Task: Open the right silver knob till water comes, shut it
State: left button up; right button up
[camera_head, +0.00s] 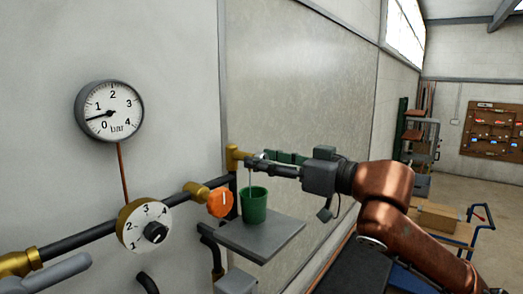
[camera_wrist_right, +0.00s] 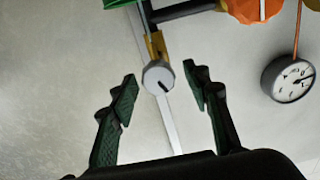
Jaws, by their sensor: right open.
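The silver knob (camera_wrist_right: 158,77) shows in the right wrist view as a round face with a dark slot, at the end of a brass fitting. In the head view the brass tap (camera_head: 234,157) stands at the pipe's end, and the knob is largely hidden by my gripper. My right gripper (camera_head: 262,161) is open at the tap. In the wrist view its two fingers (camera_wrist_right: 165,96) stand apart on either side of the knob, with gaps. A thin pale line, like a water stream (camera_head: 250,178), runs down to the green cup (camera_head: 254,206). My left gripper is out of view.
The cup stands on a grey shelf (camera_head: 262,240). An orange knob (camera_head: 219,201), a numbered dial (camera_head: 145,226) and a brass valve with grey lever (camera_head: 50,273) sit along the pipe. The pressure gauge (camera_head: 110,111) reads low. A blue cart (camera_head: 470,238) stands farther right.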

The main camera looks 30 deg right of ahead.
jog(key=shift+w+a, duration=0.2)
jog(key=shift+w, duration=0.35)
jog(key=shift+f, duration=0.1)
jog(key=shift+c, duration=0.6)
jog(key=c, duration=1)
jog(key=shift+c, duration=0.2)
